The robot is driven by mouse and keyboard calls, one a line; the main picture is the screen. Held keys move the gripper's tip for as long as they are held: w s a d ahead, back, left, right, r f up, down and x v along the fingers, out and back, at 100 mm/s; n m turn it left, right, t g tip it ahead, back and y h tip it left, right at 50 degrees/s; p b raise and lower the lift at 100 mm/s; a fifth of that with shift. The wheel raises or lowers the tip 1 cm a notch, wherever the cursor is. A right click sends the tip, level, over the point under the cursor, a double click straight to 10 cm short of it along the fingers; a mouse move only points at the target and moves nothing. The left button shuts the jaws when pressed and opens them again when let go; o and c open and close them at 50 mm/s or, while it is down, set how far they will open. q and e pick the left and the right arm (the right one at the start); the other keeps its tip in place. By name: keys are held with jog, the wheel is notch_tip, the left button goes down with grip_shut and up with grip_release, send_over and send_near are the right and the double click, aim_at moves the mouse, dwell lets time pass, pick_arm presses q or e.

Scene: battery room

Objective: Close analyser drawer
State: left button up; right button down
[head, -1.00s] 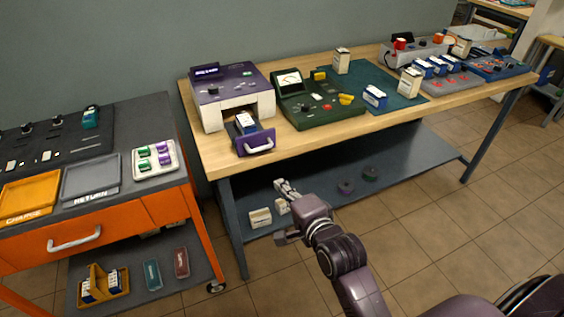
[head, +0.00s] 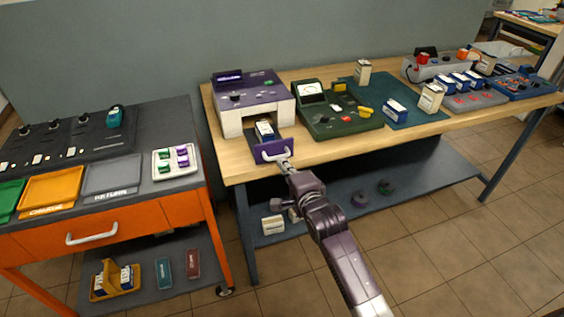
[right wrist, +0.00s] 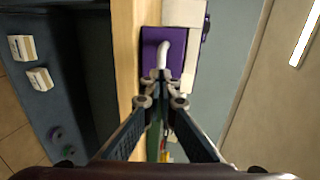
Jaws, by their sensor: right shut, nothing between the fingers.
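The analyser (head: 250,98) is a purple and white box at the left end of the wooden bench. Its purple drawer (head: 262,147) stands out from the front, with a blue and white battery (head: 265,130) lying in it. The drawer front has a white handle (head: 276,155). My right gripper (head: 286,166) is shut and empty, with its tips at the handle. In the right wrist view the closed fingertips (right wrist: 160,76) are at the lower end of the handle (right wrist: 165,50); I cannot tell if they touch. My left gripper is not in view.
A green meter unit (head: 338,112) stands right of the analyser, with a mat (head: 400,112) holding boxes beyond it. An orange cart (head: 120,225) with trays stands at the left. A lower shelf (head: 420,175) runs under the bench.

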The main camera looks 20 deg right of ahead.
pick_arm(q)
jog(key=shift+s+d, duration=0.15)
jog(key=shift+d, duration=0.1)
pick_arm(e)
jog(key=shift+x, duration=0.75)
jog(key=b, duration=0.4)
send_near(267, 132)
jog(key=w+f, duration=0.2)
jog(key=w, duration=0.1)
jog(key=w+f, duration=0.1)
jog(key=w, duration=0.1)
jog(key=shift+w+a, duration=0.1)
jog(key=shift+a, duration=0.1)
jog(key=x, duration=0.2)
jog(key=r+b+x, duration=0.1)
jog(key=x, duration=0.2)
jog(key=shift+w, duration=0.45)
jog(key=shift+r, duration=0.2)
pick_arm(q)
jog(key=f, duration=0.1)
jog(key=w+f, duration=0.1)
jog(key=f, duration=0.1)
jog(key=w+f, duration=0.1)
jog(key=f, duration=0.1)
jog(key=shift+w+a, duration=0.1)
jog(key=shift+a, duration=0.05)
pick_arm(e)
jog(key=shift+r, duration=0.15)
